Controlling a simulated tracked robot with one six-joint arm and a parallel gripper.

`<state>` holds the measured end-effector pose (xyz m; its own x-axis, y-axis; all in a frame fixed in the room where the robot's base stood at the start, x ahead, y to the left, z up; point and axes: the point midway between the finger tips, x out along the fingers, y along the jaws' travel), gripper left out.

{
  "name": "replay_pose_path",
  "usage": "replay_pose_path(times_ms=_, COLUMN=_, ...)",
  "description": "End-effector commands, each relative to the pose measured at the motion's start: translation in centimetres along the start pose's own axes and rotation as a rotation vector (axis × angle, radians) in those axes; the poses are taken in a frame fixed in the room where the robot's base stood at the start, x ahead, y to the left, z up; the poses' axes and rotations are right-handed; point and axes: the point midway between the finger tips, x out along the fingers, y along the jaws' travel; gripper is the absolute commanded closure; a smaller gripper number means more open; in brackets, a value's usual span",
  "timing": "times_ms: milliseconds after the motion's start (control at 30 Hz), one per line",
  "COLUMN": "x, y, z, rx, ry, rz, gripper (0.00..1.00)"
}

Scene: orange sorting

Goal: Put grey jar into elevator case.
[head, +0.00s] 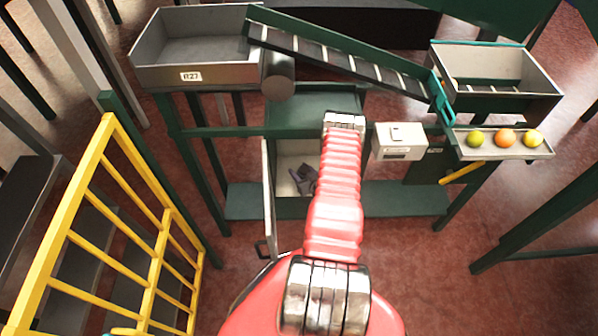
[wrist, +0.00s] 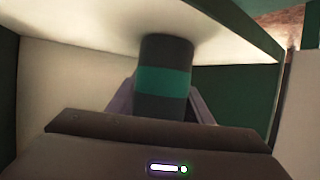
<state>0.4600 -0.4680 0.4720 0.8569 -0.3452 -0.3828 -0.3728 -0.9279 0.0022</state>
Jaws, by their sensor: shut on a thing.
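A dark grey jar (wrist: 164,52) with a green band stands between the two fingers of my gripper (wrist: 163,103) in the wrist view. My gripper is shut on it. The jar's far end is close to a pale inner face of a green-edged case; I cannot tell whether they touch. In the head view, my red arm reaches to the open green cabinet (head: 315,101) under the conveyor, which looks like the elevator case. A dark grey shape inside it seems to be part of my gripper (head: 303,178). The jar cannot be made out there, and my arm hides part of the opening.
The cabinet door (head: 268,200) stands open at the left of the opening. A pale control box (head: 398,141) is right of my arm. A sloping conveyor (head: 335,58) runs above. A tray (head: 500,150) with fruit is at the right. A yellow railing (head: 150,230) stands at the left.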

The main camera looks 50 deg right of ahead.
Motion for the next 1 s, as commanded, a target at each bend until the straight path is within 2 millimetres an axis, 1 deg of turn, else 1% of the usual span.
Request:
replay_pose_path(times_ms=67, x=0.1, y=0.0, z=0.2, rx=0.000, ry=0.000, rz=0.000, gripper=0.82)
replay_pose_path(times_ms=100, x=0.1, y=0.0, z=0.2, rx=0.000, ry=0.000, rz=0.000, gripper=0.51)
replay_pose_path(times_ms=333, x=0.1, y=0.0, z=0.1, rx=0.000, ry=0.000, rz=0.000, gripper=0.35)
replay_pose_path(times_ms=700, x=-0.2, y=0.0, z=-0.1, rx=0.000, ry=0.000, rz=0.000, gripper=0.35)
replay_pose_path(times_ms=867, x=-1.6, y=0.0, z=0.0, rx=0.000, ry=-0.001, rz=0.001, gripper=0.35)
replay_pose_path(times_ms=1000, x=-3.6, y=0.1, z=0.0, rx=0.001, ry=-0.002, rz=0.001, gripper=0.35)
